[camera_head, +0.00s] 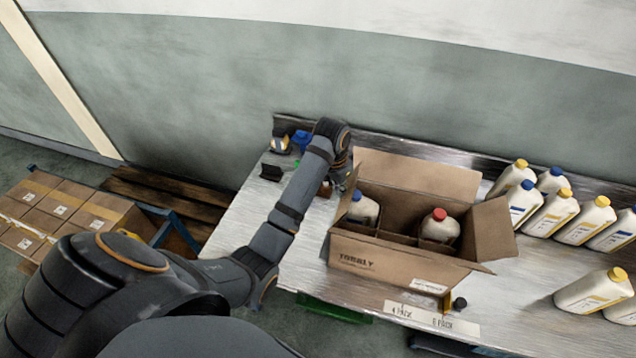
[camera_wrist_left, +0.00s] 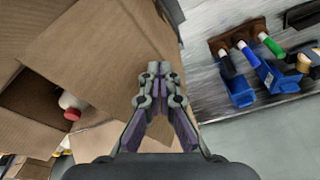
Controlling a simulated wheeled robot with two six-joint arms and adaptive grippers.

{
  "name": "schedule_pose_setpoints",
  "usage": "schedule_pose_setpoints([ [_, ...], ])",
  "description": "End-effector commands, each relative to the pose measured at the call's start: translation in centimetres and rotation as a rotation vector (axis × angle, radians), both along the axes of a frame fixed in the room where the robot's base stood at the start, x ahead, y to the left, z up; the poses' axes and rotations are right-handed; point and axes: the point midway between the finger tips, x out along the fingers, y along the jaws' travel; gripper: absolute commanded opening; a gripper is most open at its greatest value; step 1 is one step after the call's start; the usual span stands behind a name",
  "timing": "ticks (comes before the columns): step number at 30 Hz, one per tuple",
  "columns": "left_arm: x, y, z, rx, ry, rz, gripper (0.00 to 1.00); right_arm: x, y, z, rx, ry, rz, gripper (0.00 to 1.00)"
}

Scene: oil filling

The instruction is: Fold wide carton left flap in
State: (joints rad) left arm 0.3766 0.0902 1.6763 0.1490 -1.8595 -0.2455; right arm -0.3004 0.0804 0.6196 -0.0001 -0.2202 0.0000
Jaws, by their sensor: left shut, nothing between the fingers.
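The open brown carton (camera_head: 385,262) stands on the metal table. Its left flap (camera_head: 350,190) is a narrow raised strip at the left end, partly beside my gripper. The back flap (camera_head: 415,176) stands up and the right flap (camera_head: 493,230) leans outward. A blue-capped bottle (camera_head: 363,210) and a red-capped bottle (camera_head: 440,228) are inside. My left gripper (camera_head: 343,182) is at the carton's back left corner. In the left wrist view its fingers (camera_wrist_left: 154,70) are shut and empty over a cardboard panel (camera_wrist_left: 110,55); contact is unclear. My right gripper is out of view.
Several white bottles (camera_head: 553,213) stand on the table's right side. Blue holders (camera_wrist_left: 240,92) and small tools are behind and left of the carton. A labelled strip (camera_head: 431,318) lies at the front edge. Stacked boxes (camera_head: 60,205) are at the far left.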

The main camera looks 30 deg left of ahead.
Motion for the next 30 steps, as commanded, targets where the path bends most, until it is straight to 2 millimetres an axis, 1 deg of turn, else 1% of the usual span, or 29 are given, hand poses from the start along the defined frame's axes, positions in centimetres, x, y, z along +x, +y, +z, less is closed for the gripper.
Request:
schedule_pose_setpoints([
  [1,0.2,-1.0,0.0,-0.005,-0.001,-0.002,0.00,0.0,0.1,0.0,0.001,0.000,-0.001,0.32],
  [3,0.5,-2.1,0.1,-0.005,-0.001,-0.004,0.00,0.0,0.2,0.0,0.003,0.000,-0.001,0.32],
  [9,1.3,-5.3,0.1,-0.005,-0.002,-0.003,0.00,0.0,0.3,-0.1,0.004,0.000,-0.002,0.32],
  [12,1.7,-6.5,0.0,-0.003,-0.001,-0.003,0.00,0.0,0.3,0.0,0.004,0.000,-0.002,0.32],
  [16,1.8,-7.2,0.0,-0.001,0.000,-0.001,0.00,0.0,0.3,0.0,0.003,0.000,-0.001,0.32],
  [24,1.8,-7.2,0.0,0.000,0.000,-0.001,0.00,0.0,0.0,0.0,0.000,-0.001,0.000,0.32],
  [30,1.8,-7.2,-0.9,0.000,0.000,-0.001,0.00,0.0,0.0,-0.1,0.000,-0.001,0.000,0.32],
])
